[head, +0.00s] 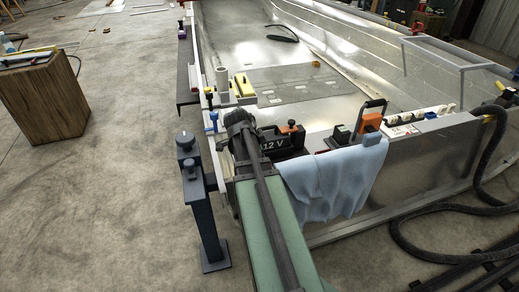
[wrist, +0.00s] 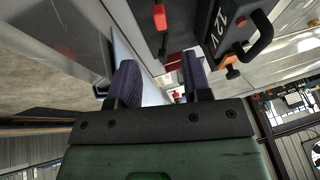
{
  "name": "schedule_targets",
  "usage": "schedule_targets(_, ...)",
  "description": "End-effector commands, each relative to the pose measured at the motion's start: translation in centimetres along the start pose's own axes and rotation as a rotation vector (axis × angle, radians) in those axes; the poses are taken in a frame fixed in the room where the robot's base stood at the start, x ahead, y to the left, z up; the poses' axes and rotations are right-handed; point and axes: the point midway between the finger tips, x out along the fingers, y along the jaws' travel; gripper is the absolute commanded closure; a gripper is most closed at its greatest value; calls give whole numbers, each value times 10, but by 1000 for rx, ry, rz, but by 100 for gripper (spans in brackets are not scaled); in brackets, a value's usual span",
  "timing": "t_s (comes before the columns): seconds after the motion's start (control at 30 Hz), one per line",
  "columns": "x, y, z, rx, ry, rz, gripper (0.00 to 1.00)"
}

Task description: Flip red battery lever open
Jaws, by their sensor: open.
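A black battery box marked "12 V" (head: 284,141) sits at the near end of the hull, just right of my arm's end. It also shows upside down at the top of the wrist view (wrist: 205,30). A red lever-like part (wrist: 158,16) shows on the box's left side in the wrist view. An orange-red knob (wrist: 232,72) hangs at the box's right; I cannot tell which one is the battery lever. My gripper (wrist: 160,66) is open, its two dark pads apart with nothing gripped between them. In the head view the fingertips are hidden behind my arm.
A light blue cloth (head: 328,180) hangs over the hull's near edge. An orange-and-black device (head: 368,122) and a white switch panel (head: 410,122) stand right of the battery. A yellow item (head: 244,86) lies behind. A dark post (head: 196,190) stands left; a black hose (head: 480,170) lies right.

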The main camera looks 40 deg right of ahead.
Motion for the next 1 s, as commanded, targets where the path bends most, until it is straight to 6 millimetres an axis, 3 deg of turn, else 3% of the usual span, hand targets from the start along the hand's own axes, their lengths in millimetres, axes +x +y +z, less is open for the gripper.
schedule_targets(0.07,2,0,0,0,0,0,55)
schedule_targets(0.17,1,0,-6,10,2,4,68)
schedule_targets(0.37,27,-68,-49,73,-91,155,98)
schedule_targets(0.5,36,-96,-56,6,-277,376,100)
schedule_targets(0.6,27,-85,-43,-74,-376,474,100)
schedule_targets(0.77,26,-78,-41,-99,-388,490,100)
schedule_targets(1.0,52,-65,-31,-97,-386,488,100)
